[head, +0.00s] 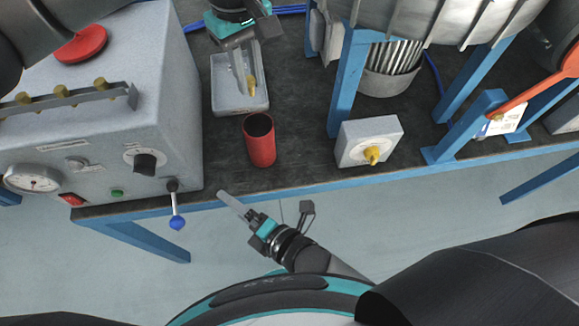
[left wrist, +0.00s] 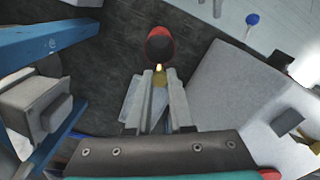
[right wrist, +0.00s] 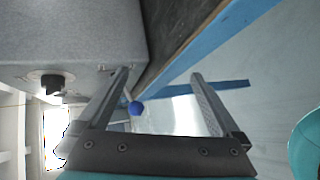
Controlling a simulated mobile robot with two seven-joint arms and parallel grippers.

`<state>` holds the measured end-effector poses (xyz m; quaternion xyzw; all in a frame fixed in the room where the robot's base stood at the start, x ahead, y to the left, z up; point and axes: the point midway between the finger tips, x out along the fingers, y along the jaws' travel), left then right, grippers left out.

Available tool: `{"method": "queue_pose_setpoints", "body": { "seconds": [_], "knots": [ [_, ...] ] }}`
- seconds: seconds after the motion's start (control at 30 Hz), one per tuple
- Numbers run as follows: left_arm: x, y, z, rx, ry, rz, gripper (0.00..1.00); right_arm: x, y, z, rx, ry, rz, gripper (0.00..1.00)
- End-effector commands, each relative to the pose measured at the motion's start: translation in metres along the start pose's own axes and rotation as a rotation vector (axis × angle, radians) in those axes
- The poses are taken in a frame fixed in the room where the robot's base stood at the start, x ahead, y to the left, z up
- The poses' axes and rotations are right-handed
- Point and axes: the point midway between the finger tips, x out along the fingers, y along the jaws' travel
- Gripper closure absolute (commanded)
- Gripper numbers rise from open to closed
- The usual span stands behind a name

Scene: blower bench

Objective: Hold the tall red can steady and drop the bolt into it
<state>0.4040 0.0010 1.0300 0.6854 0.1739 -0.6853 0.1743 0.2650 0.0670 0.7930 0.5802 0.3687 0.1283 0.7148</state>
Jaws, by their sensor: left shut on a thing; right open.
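The tall red can (head: 259,142) stands upright and open-topped near the bench's front edge. In the left wrist view the can (left wrist: 160,45) is just beyond the fingertips. My left gripper (head: 248,78) is shut on the brass bolt (head: 252,86), behind the can and over the grey tray in the head view. The bolt (left wrist: 159,70) pokes out between the fingertips in the left wrist view. My right gripper (head: 230,201) is open and empty in front of the bench edge, apart from the can. The can does not show in the right wrist view.
The grey tray (head: 263,103) lies behind the can. A grey control box (head: 178,120) with a blue-knobbed lever (head: 177,222) is on the left. Bench between is clear.

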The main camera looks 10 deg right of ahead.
Motion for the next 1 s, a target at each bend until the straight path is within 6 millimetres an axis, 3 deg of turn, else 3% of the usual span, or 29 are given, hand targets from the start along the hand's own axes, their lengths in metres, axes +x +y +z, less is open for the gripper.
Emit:
{"method": "queue_pose_setpoints", "body": {
  "seconds": [0.03, 0.1, 0.23, 0.53, 0.8, 1.0],
  "knots": [
    [0.000, 0.000, 0.000, 0.000, 0.000, 0.000, 1.00, 0.001, 0.026, 0.012, -0.080, -0.008, 0.046, 0.00],
    [0.000, 0.000, 0.000, 0.000, 0.000, 0.000, 1.00, -0.003, 0.043, 0.021, -0.205, -0.018, 0.068, 0.00],
    [0.000, 0.000, 0.000, 0.000, 0.000, 0.000, 1.00, -0.022, 0.033, 0.046, -0.535, -0.069, -0.002, 0.00],
    [0.000, 0.000, 0.000, 0.000, 0.000, 0.000, 1.00, -0.059, 0.037, 0.097, -1.176, -0.153, -0.139, 0.00],
    [0.000, 0.000, 0.000, 0.000, 0.000, 0.000, 1.00, -0.071, 0.043, 0.115, -1.399, -0.179, -0.196, 0.00],
    [0.000, 0.000, 0.000, 0.000, 0.000, 0.000, 1.00, -0.054, 0.043, 0.120, -1.407, -0.183, -0.198, 0.00]
  ]
}}
